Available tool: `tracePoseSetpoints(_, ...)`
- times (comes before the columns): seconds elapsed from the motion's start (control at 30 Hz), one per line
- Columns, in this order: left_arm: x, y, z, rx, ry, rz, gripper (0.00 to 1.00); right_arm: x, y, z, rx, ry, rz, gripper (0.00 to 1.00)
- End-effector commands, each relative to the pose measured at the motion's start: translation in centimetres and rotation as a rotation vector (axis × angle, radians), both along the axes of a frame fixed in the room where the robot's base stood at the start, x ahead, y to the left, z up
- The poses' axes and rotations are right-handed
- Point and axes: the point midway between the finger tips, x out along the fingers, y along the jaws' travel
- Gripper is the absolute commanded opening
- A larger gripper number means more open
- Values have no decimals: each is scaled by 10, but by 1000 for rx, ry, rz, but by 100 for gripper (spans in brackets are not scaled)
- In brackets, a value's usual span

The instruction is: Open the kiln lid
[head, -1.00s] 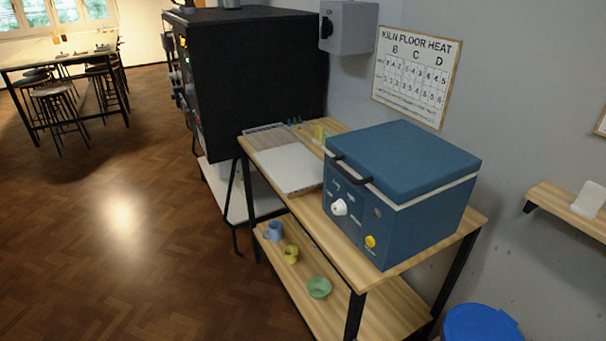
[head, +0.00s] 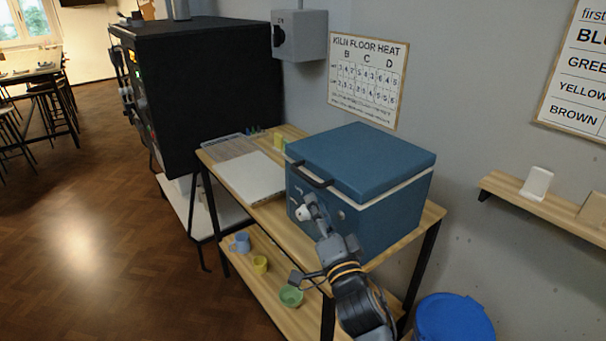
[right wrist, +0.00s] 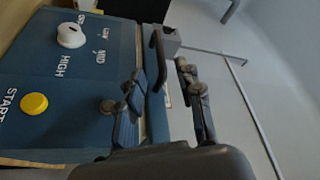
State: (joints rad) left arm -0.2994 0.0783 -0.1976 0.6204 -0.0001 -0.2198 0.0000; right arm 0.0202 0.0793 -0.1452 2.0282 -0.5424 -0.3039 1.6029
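The kiln is a blue box on the wooden table. Its blue lid (head: 365,160) is down, with a pale seam below it. The dark lid handle (head: 308,175) is on the lid's front edge. My right gripper (head: 315,212) is in front of the kiln's front panel, below the handle, and hides part of the panel. In the right wrist view the fingers of the right gripper (right wrist: 163,92) are apart and empty, with the handle (right wrist: 157,55) just beyond them. The white knob (right wrist: 71,35) and yellow START button (right wrist: 33,104) show there too. My left gripper is not in view.
The wooden table (head: 433,218) has a lower shelf with a blue mug (head: 240,242), a yellow cup (head: 260,264) and a green bowl (head: 291,296). A large black cabinet (head: 225,80) stands left. A blue bin (head: 455,318) stands right, below a wall shelf (head: 530,203).

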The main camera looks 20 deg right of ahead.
Motion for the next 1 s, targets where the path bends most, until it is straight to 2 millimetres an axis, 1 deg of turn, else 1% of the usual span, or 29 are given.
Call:
tracePoseSetpoints(0.03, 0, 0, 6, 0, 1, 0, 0, 12, 0, 6, -2, -2, 1, 36)
tracePoseSetpoints(0.3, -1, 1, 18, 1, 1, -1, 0, 68, 0, 17, -3, 1, -1, 36)
tracePoseSetpoints(0.4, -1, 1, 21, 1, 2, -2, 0, 84, 0, 20, -3, 1, -1, 36)
tracePoseSetpoints(0.5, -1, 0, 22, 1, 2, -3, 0, 96, 0, 21, -1, 2, 0, 36)
tracePoseSetpoints(0.6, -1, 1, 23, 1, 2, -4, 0, 103, 0, 22, -2, 3, -1, 36)
tracePoseSetpoints(0.7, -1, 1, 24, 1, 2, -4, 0, 106, 0, 22, 0, 2, 0, 36)
tracePoseSetpoints(0.93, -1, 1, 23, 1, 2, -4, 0, 107, 0, 22, -1, 3, -1, 36)
tracePoseSetpoints(0.97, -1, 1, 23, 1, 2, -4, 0, 107, 0, 22, -1, 3, -1, 34)
tracePoseSetpoints(1.0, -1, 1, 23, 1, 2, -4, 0, 107, 0, 22, -1, 3, -1, 25)
